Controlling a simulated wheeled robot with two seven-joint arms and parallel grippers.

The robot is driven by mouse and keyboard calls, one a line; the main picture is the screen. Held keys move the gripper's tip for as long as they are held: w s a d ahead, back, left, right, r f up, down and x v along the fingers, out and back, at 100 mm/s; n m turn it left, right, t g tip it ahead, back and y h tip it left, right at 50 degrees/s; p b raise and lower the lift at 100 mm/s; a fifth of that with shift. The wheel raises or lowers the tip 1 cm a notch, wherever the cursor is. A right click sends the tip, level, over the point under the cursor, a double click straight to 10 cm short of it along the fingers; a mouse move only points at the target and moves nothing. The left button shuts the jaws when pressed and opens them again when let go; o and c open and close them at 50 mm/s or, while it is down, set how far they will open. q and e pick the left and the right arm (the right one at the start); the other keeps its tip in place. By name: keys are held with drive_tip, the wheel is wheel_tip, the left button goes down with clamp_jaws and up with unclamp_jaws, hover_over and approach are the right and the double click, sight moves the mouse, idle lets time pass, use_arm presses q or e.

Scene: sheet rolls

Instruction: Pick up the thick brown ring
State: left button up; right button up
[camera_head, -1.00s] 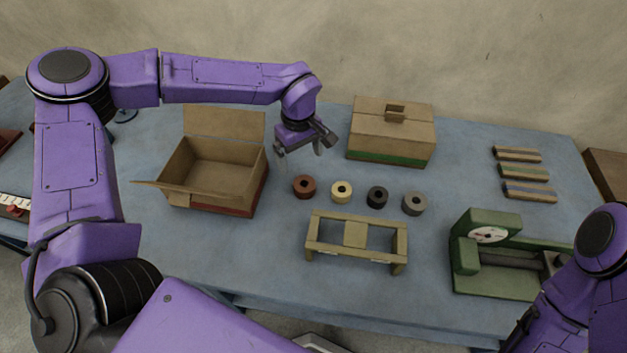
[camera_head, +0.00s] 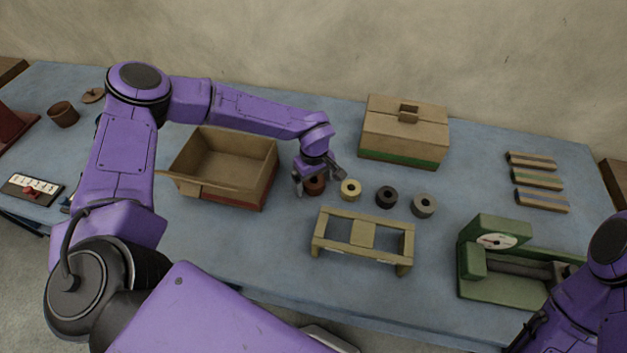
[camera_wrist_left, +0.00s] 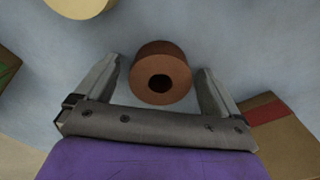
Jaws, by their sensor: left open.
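The thick brown ring (camera_head: 316,186) is a reddish-brown roll with a dark centre hole. It sits on the blue table at the left end of a row of rolls. My left gripper (camera_head: 318,180) is open right at it and partly covers it in the head view. In the left wrist view the brown ring (camera_wrist_left: 162,76) lies between the two open fingers of my left gripper (camera_wrist_left: 159,68), with a visible gap on each side. Part of my right arm shows at the lower right of the head view, but its gripper does not.
Cream (camera_head: 351,189), black (camera_head: 386,197) and grey (camera_head: 424,205) rolls stand close to the right. An open cardboard box (camera_head: 235,197) is at the left, a closed box (camera_head: 405,131) behind. A wooden frame (camera_head: 362,235) stands in front, a green device (camera_head: 487,256) at the right.

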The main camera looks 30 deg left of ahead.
use_arm(q)
drive_tip(key=c, duration=1.2)
drive_tip(key=shift+o, duration=0.2)
drive_tip(key=shift+r, duration=0.1)
